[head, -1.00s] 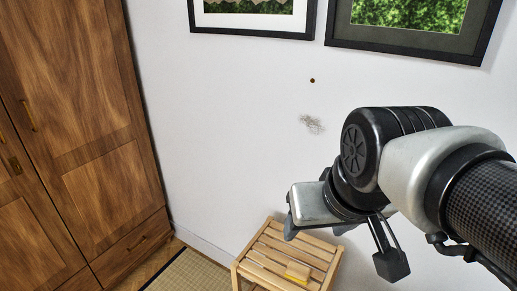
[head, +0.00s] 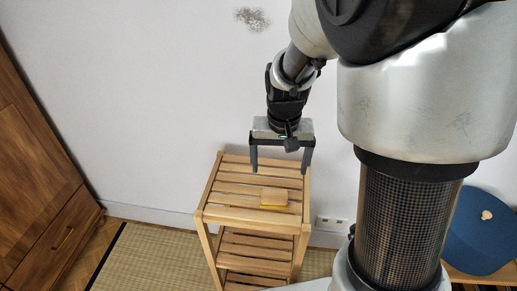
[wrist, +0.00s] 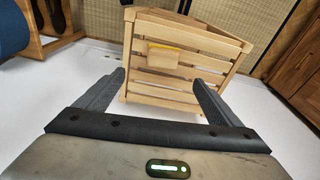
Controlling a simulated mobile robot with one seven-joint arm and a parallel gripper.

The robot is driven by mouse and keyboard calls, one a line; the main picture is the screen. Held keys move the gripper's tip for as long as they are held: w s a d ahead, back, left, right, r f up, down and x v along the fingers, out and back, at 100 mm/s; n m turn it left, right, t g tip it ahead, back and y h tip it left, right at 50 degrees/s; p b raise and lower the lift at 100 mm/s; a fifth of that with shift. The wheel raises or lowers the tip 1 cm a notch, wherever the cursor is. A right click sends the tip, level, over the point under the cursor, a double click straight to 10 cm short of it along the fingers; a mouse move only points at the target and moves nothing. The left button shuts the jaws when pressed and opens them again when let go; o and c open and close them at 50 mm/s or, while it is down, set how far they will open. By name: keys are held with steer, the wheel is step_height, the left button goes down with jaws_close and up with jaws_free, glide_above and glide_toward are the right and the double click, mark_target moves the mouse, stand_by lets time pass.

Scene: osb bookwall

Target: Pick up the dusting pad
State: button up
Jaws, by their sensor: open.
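The dusting pad (head: 274,197) is a small tan block with a yellow edge. It lies on the slatted top of a wooden rack (head: 228,214). In the wrist view the pad (wrist: 162,58) shows beyond and between my fingertips, on the rack's slats (wrist: 200,90). My gripper (head: 281,170) is open and empty, its two fingers spread apart. In the head view it hangs above the back part of the rack top, higher in the picture than the pad. In the wrist view its fingers (wrist: 157,78) frame the rack, apart from the pad.
A wooden wardrobe (head: 35,180) stands at the left. A white wall with a grey smudge (head: 253,19) is behind the rack. A tatami mat (head: 150,257) covers floor beside it.

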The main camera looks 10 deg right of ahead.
steer(key=b, duration=0.3)
glide_above(275, 194)
steer(key=f, duration=0.9)
steer(key=shift+s+d+f, duration=0.2)
steer(key=shift+s+f, duration=0.15)
steer(key=shift+s, duration=0.05)
steer(key=shift+w+a+f+b, duration=0.15)
steer(key=shift+f+b, duration=0.25)
steer(key=shift+f, duration=0.5)
steer(key=shift+w+f+b, duration=0.2)
steer(key=shift+f+b, duration=0.15)
steer(key=shift+f, duration=0.55)
steer(key=shift+w+a+f+b, duration=0.15)
steer(key=shift+f+b, duration=0.25)
steer(key=shift+f, duration=0.5)
steer(key=shift+d, duration=0.1)
steer(key=c, duration=1.2)
steer(key=shift+o, duration=0.2)
step_height(275, 194, up, 10)
steer(key=p, duration=0.3)
steer(key=shift+r+p, duration=0.1)
steer(key=shift+p, duration=0.3)
